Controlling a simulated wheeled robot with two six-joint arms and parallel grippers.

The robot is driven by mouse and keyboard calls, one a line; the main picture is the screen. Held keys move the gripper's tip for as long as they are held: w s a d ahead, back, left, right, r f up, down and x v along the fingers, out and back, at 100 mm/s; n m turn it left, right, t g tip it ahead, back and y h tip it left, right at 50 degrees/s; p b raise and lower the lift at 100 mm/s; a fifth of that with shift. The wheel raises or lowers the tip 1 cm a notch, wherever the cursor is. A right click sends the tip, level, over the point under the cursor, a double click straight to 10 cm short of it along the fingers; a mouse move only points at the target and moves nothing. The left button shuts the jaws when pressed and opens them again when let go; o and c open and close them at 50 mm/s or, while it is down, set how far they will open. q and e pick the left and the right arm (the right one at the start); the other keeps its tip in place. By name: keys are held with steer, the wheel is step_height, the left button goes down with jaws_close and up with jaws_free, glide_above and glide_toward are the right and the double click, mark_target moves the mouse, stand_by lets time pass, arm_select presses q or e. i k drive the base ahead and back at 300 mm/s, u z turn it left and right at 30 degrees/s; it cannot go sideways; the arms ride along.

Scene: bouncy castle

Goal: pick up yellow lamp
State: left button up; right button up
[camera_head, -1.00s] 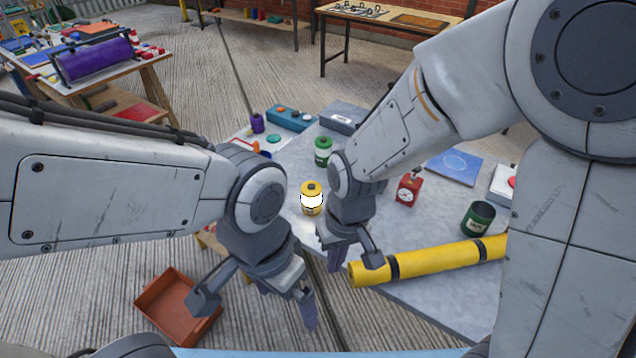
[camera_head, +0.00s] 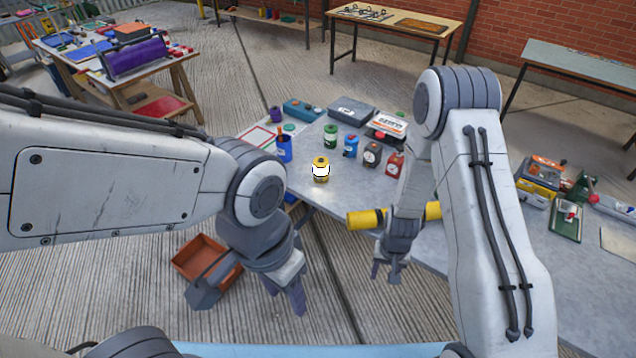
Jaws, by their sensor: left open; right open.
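The yellow lamp (camera_head: 321,170) is a small yellow canister with a white band, standing upright near the left front edge of the grey table (camera_head: 290,178). My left gripper (camera_head: 247,303) is open and empty, in front of the table and to the lower left of the lamp. My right gripper (camera_head: 388,274) is open and empty, in front of the table's edge, to the lower right of the lamp. Neither gripper touches the lamp.
A yellow roll (camera_head: 365,219) lies behind my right gripper. An orange crate (camera_head: 205,260) sits on the floor.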

mark_target(321, 172)
steer(key=u, duration=0.6)
steer(key=i, duration=1.95)
steer(key=z, duration=0.65)
